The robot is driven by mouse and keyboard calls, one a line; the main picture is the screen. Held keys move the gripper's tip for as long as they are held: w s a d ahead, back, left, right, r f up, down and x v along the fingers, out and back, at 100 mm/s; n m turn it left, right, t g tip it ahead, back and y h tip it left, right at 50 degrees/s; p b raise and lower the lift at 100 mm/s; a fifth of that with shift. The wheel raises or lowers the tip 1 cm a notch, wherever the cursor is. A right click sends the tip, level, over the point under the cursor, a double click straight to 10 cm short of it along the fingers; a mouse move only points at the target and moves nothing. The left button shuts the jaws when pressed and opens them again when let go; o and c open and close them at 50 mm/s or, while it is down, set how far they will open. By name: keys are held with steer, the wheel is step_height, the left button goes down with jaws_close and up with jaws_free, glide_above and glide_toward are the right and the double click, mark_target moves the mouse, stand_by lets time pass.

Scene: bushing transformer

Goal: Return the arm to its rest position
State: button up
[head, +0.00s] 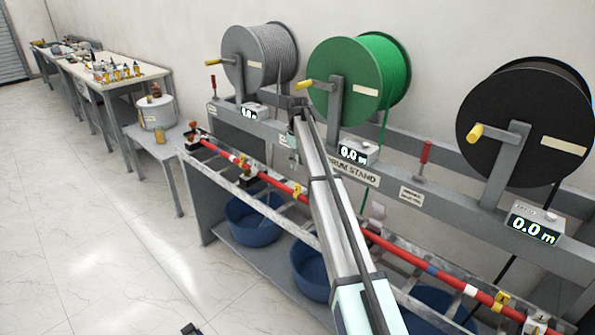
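My arm reaches up from the bottom of the head view, right of centre, toward the drum stand (290,138). Its far end is near the green drum (345,80). My gripper (293,152) seems to hang at that far end, small and partly hidden by the arm links. I cannot make out its fingers or anything held in them. The arm passes in front of the stand and a red rod (400,252), hiding part of each.
Grey (262,55) and black (525,120) drums flank the green one. Meters reading 0.0 m (535,228) sit on the stand. Blue tubs (253,220) stand below the rod. A small table (165,145) and a cluttered bench (145,75) are at left. The floor at left is clear.

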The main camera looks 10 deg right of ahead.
steer(key=shift+r, duration=0.3)
